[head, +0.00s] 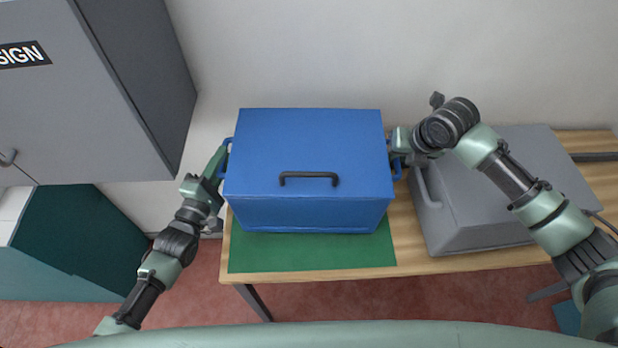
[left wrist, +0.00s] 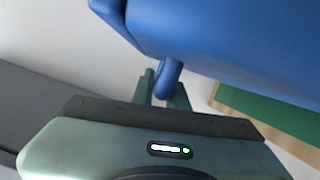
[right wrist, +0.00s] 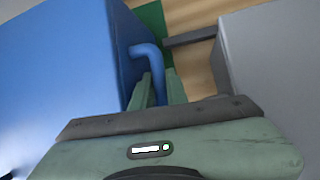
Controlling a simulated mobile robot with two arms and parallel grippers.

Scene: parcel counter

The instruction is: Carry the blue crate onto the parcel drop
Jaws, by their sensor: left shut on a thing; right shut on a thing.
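The blue crate (head: 308,214) is upright, with a closed lid and a dark handle on top. In the head view it is over the green mat (head: 312,257), which I take as the parcel drop. Whether its base touches the mat or hangs just above is hard to tell. My left gripper (head: 221,164) is shut on the crate's left side handle, also seen in the left wrist view (left wrist: 168,78). My right gripper (head: 398,152) is shut on the right side handle, also seen in the right wrist view (right wrist: 147,52).
A wooden table (head: 412,262) carries the mat. A grey case (head: 495,185) with a handle stands close on the crate's right. A grey cabinet (head: 75,105) is at the left, and a pale wall (head: 400,50) stands behind.

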